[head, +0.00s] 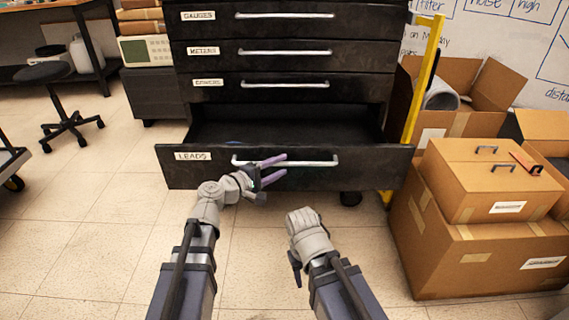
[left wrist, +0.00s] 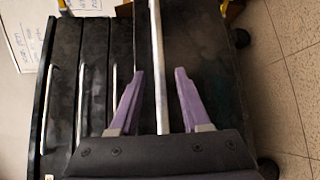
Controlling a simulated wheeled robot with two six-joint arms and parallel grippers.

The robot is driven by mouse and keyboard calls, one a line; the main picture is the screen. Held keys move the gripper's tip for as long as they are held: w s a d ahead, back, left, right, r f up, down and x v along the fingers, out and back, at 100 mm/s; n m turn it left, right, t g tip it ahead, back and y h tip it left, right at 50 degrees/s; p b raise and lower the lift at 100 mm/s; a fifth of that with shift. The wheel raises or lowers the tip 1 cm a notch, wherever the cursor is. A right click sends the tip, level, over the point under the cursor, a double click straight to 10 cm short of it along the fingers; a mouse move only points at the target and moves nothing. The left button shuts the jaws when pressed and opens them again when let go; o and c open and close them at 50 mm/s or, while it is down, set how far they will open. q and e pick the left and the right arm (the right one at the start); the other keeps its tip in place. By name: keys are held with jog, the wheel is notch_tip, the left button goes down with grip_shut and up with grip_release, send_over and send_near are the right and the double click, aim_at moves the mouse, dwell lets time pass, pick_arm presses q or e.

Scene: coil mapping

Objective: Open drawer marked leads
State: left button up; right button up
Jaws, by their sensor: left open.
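The drawer marked LEADS (head: 375,172) is the lowest in the black cabinet and is pulled out, its dark inside showing behind the front. Its label (head: 193,156) is at the left of the front, and its long silver handle (head: 322,162) runs across the middle. My left gripper (head: 283,165) is at the handle with purple fingers apart. In the left wrist view the handle (left wrist: 156,45) runs between the open fingers, with a gap on both sides. My right gripper (head: 296,268) is low in front of the cabinet, mostly hidden by its own wrist.
Closed drawers marked GAUGES (head: 350,22), METERS (head: 365,53) and a third (head: 350,87) sit above. Cardboard boxes (head: 480,260) stand close on the right, by a yellow post (head: 424,80). A stool (head: 60,100) stands at left. The floor in front is clear.

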pick_arm(q)
jog(key=v, duration=0.5)
dwell(0.3)
jog(key=s+f+m+g+y, duration=0.5)
jog(key=s+f+m+g, duration=0.2)
jog(key=f, duration=0.6)
jog(key=s+a+f+m+g+y, duration=0.2)
jog(key=s+a+f+y, duration=0.1)
jog(key=a, duration=0.2)
jog(key=s+a+f+m+g+y, duration=0.2)
jog(key=s+a+f+y, duration=0.15)
jog(key=a, duration=0.25)
jog(key=s+d+r+m+y+p, duration=0.2)
jog(key=s+d+r+m+p, duration=0.3)
jog(key=d+r+p, duration=0.7)
notch_tip(320, 180, up, 37)
jog(key=s+a+n+p, duration=0.1)
jog(key=p, duration=3.6)
jog(key=shift+s+a+n+g+h, duration=0.2)
jog(key=shift+a+n+g+h, duration=0.1)
jog(key=shift+g+h, duration=0.1)
